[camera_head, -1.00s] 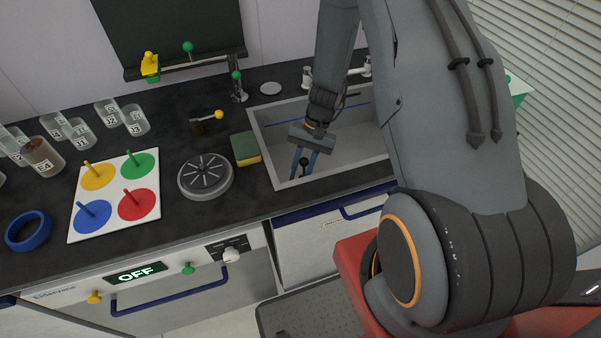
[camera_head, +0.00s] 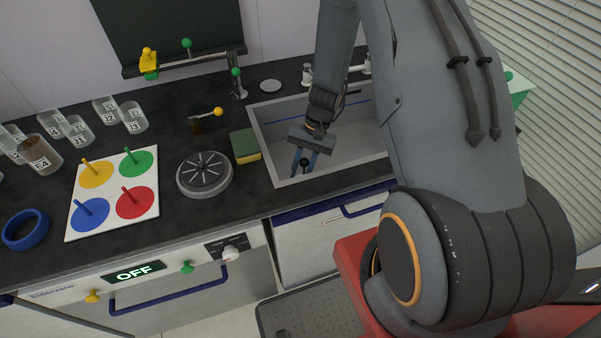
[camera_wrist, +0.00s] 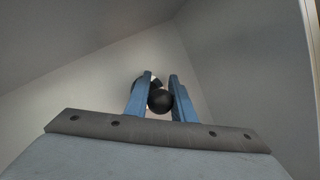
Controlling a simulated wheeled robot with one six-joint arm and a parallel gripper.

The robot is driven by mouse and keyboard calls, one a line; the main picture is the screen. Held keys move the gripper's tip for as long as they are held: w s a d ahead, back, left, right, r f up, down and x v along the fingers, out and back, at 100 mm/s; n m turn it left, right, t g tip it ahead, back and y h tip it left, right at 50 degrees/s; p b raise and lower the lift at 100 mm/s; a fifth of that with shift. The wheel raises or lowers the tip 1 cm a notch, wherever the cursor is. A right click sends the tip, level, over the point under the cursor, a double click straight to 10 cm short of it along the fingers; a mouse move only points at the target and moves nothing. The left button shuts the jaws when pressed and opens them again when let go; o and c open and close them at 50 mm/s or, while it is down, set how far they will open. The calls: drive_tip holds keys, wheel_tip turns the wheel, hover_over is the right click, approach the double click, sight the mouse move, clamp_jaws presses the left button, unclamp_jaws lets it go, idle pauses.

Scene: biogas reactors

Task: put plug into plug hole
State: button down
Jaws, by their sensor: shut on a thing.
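My gripper (camera_head: 304,163) reaches down into the front left part of the grey sink (camera_head: 258,130). Its blue fingers are closed around the round black knob of the plug (camera_head: 305,161). In the wrist view the plug (camera_wrist: 160,100) shows as a black ball between the two blue fingers of my gripper (camera_wrist: 160,97). Another dark shape shows just behind the ball, partly hidden by the left finger; I cannot tell what it is. Whether the plug touches the sink floor is not clear.
A green and yellow sponge (camera_head: 245,146) lies on the counter left of the sink. A round grey slotted disc (camera_head: 205,174) is further left. The sink walls are close around my gripper.

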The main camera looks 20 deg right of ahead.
drive_tip(key=c, duration=1.4)
unclamp_jaws()
drive_tip(key=shift+c, duration=0.2)
drive_tip(key=b+v, duration=0.2)
drive_tip(key=v, duration=0.5)
drive_tip(key=shift+d+r, duration=0.15)
drive_tip(key=shift+r, duration=0.15)
